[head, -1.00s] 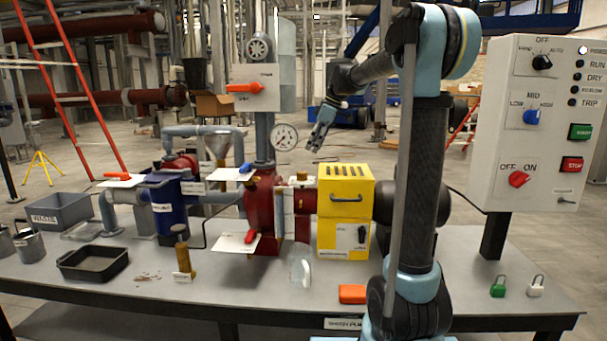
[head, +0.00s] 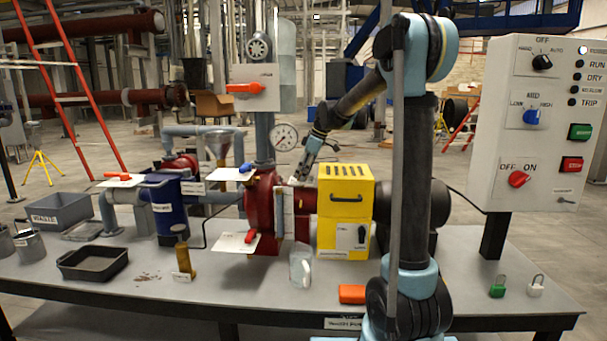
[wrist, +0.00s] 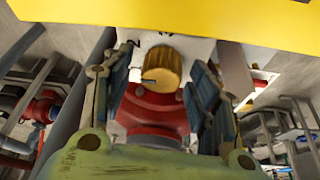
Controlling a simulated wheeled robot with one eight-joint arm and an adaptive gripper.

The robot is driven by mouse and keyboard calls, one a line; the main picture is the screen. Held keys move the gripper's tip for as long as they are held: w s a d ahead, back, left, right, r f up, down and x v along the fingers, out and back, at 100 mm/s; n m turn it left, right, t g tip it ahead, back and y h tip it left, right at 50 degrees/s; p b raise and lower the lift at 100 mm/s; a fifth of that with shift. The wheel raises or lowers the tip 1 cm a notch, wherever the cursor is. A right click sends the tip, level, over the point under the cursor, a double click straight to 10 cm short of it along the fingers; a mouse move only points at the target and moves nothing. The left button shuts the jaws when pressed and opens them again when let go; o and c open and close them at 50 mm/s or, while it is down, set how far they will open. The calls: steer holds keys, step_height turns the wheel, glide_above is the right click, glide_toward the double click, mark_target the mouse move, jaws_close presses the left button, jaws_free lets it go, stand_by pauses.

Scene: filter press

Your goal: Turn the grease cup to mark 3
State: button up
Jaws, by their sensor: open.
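The grease cup (wrist: 162,67) shows in the wrist view as a ribbed brass knob above a red pump body (wrist: 155,112). A dark line marks its face, and a white plate (wrist: 190,50) with small dark marks, too small to read, lies behind it. My gripper (wrist: 160,82) is open, with one finger on each side of the cup in the picture; gaps show on both sides. In the head view my gripper (head: 302,172) points down over the red pump (head: 262,200), just left of the yellow box. It hides the cup there.
The yellow box (head: 345,190) stands close right of my gripper and fills the top of the wrist view. A gauge (head: 284,137) and grey pipe are close at the left. A clear cup (head: 300,268) stands in front. A brass fitting (head: 183,260) stands on the table (head: 230,295).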

steer(key=shift+c, duration=0.3)
steer(key=c, duration=1)
steer(key=shift+r+m+t+h, duration=0.15)
steer(key=shift+m+t, duration=0.3)
steer(key=shift+m, duration=0.7)
steer(key=shift+f+m+t+h, duration=0.1)
steer(key=shift+m+t+h, duration=0.25)
steer(key=shift+m, duration=0.8)
